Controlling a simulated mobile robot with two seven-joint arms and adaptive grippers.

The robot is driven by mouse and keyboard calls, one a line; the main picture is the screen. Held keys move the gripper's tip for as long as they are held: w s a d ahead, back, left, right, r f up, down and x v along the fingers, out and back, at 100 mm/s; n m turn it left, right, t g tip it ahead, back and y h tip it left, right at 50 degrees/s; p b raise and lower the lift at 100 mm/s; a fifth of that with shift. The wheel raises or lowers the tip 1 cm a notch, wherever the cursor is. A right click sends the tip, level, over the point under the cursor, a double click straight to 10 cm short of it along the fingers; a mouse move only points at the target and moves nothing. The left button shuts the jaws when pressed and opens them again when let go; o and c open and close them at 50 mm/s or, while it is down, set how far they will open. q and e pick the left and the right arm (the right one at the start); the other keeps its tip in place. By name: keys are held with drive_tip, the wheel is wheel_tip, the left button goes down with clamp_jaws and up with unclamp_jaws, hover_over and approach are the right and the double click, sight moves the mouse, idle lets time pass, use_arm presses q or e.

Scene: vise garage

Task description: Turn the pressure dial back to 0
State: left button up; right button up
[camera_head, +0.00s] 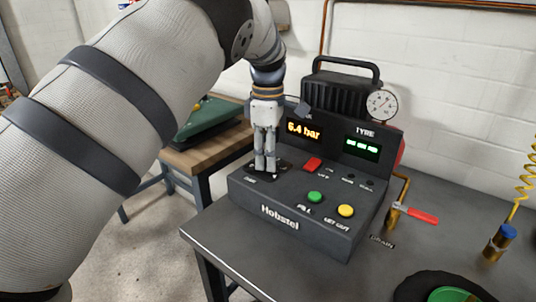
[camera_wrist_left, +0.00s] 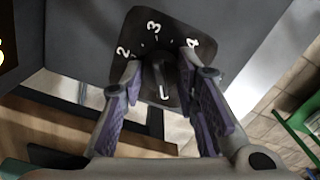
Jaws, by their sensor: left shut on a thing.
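The pressure dial (camera_wrist_left: 158,76) sits on a dark plate with white numbers; 2, 3 and 4 are readable in the left wrist view. A pale mark shows near its lower end, but I cannot tell its exact setting. My left gripper (camera_head: 265,168) points down over the left end of the dark compressor box (camera_head: 290,235). Its fingers are on both sides of the dial's knob and shut on it. In the head view the fingers hide most of the dial. The amber display (camera_head: 304,130) reads 6.4 bar. My right gripper is not in view.
The box also carries a red switch (camera_head: 313,164), a green button (camera_head: 315,197) and a yellow button (camera_head: 346,211). A round gauge (camera_head: 382,105) stands behind. A red-handled valve (camera_head: 422,216) is to the right. The grey table (camera_head: 225,240) is bare in front.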

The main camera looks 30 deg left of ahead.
use_arm(q)
drive_tip(key=o, duration=1.2)
drive_tip(key=shift+c, duration=0.2)
wheel_tip(320, 180, up, 12)
